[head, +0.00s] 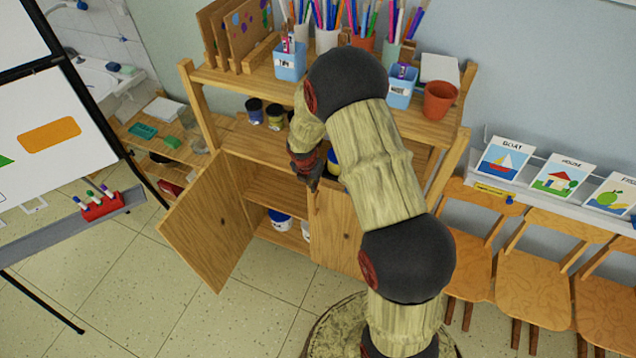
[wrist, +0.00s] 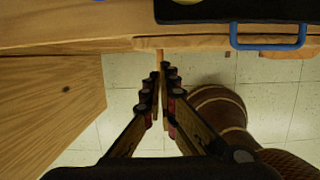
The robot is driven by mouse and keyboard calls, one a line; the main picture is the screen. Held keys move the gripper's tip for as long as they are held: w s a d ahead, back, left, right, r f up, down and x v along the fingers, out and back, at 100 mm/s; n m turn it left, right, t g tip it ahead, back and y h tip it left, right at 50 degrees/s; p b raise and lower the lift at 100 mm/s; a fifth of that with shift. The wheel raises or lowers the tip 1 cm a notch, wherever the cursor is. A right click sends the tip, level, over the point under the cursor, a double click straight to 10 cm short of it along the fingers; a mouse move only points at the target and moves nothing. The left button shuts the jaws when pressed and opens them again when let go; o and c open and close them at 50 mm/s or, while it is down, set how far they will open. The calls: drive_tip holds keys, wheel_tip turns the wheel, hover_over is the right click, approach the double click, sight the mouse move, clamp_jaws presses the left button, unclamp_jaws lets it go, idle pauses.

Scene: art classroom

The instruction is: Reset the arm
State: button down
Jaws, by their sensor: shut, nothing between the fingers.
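My gripper (wrist: 159,80) is in the middle of the wrist view, pointing away from the camera, with its fingers together and nothing between them. In the head view my arm rises in front of a wooden cabinet (head: 340,235) and bends to the left at the top. The gripper (head: 312,184) hangs there in front of the cabinet, near the upper edge of its doors. The left door (head: 208,220) stands open and the right one looks shut. My arm hides part of the shelves and the right door.
Pencil cups, including a blue cup (head: 290,62), and a terracotta pot (head: 440,100) crowd the cabinet top. Wooden chairs (head: 530,280) line the right wall. A whiteboard easel (head: 60,140) stands at left. The tiled floor (head: 150,300) is clear at front left.

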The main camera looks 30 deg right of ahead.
drive_tip(key=w+p+v, duration=0.1)
drive_tip(key=v, duration=0.6)
drive_tip(key=shift+s+r, duration=0.2)
drive_tip(key=shift+r, duration=0.2)
drive_tip(key=shift+a, duration=0.1)
drive_tip(key=s+m+g, duration=0.2)
drive_tip(key=s+m, duration=0.4)
drive_tip(key=m, duration=0.3)
drive_tip(key=s+a+r+m+t+b, duration=0.2)
drive_tip(key=s+a+r+m, duration=0.2)
drive_tip(key=s+r, duration=0.3)
drive_tip(key=s+a+r+m+t+y+b, duration=0.1)
drive_tip(key=s+a+r+m+t+b, duration=0.1)
drive_tip(key=s+r+m, duration=0.5)
drive_tip(key=s+a+r+m+t+y+b, duration=0.1)
drive_tip(key=s+a+r+m+b, duration=0.2)
drive_tip(key=r, duration=0.6)
drive_tip(key=s+a+m, duration=0.2)
drive_tip(key=s+a, duration=0.1)
drive_tip(key=s, duration=0.1)
drive_tip(key=shift+s+r+m+t+b, duration=0.3)
drive_tip(key=shift+s+r+t+b, duration=0.05)
drive_tip(key=shift+s+r+t, duration=0.05)
